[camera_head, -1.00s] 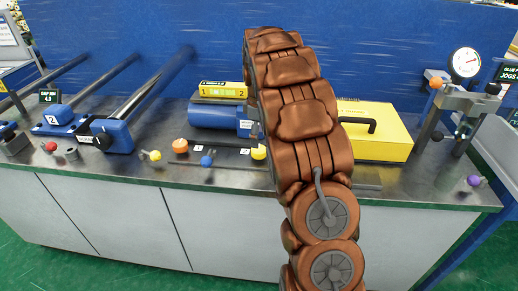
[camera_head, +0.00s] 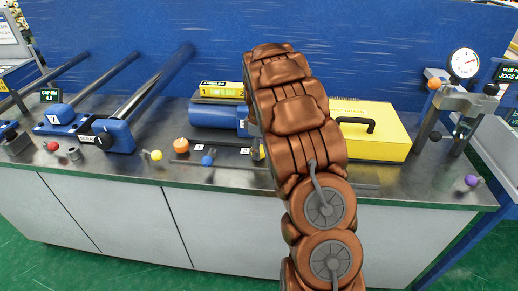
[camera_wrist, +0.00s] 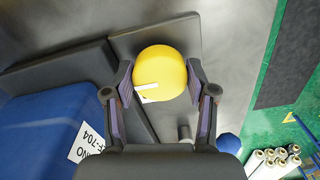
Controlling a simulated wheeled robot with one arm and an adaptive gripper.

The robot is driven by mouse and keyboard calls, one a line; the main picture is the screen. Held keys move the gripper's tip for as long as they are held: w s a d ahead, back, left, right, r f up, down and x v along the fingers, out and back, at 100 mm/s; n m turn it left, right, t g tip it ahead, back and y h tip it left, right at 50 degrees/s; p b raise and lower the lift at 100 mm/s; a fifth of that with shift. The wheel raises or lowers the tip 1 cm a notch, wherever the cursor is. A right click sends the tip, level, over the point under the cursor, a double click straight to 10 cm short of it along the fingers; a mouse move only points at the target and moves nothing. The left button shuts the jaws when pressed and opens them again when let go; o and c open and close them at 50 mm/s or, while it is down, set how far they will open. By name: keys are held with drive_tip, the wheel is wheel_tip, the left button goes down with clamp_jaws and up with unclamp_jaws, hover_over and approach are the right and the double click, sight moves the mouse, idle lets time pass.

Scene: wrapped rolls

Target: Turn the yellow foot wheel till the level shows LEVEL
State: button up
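The yellow foot wheel (camera_wrist: 160,70), round with a white mark on its face, shows in the wrist view between the two fingers of my gripper (camera_wrist: 160,82). A finger is close on each side; firm contact cannot be made out. In the head view my brown arm hides most of the wheel; a sliver of yellow (camera_head: 261,151) shows at the arm's edge. The yellow level (camera_head: 221,91) sits on top of the blue cylinder (camera_head: 213,115), its ends marked 1 and 2. Its small display (camera_head: 221,92) is lit, but its words are too small to read.
An orange knob (camera_head: 181,146) and a blue knob (camera_head: 207,160) stand left of my gripper on the bench (camera_head: 120,170). A yellow case with a black handle (camera_head: 375,135) is right of my arm. A gauge stand (camera_head: 462,105) is farther right.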

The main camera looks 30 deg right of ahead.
drive_tip(key=c, duration=0.6)
drive_tip(key=shift+f+m+b, duration=0.15)
drive_tip(key=shift+m+b, duration=0.25)
drive_tip(key=m+b, duration=0.2)
drive_tip(key=shift+a+f+m, duration=0.1)
drive_tip(key=shift+f+m, duration=0.05)
drive_tip(key=shift+m, duration=0.25)
drive_tip(key=m+b, duration=0.2)
drive_tip(key=m, duration=0.2)
drive_tip(key=shift+m+b, duration=0.3)
drive_tip(key=shift+b, duration=0.1)
drive_tip(key=m+b, duration=0.2)
drive_tip(key=m, duration=0.4)
drive_tip(key=m+b, duration=0.1)
drive_tip(key=m, duration=0.4)
drive_tip(key=shift+r+b, duration=0.2)
drive_tip(key=shift+b, duration=0.1)
drive_tip(key=shift+m, duration=0.4)
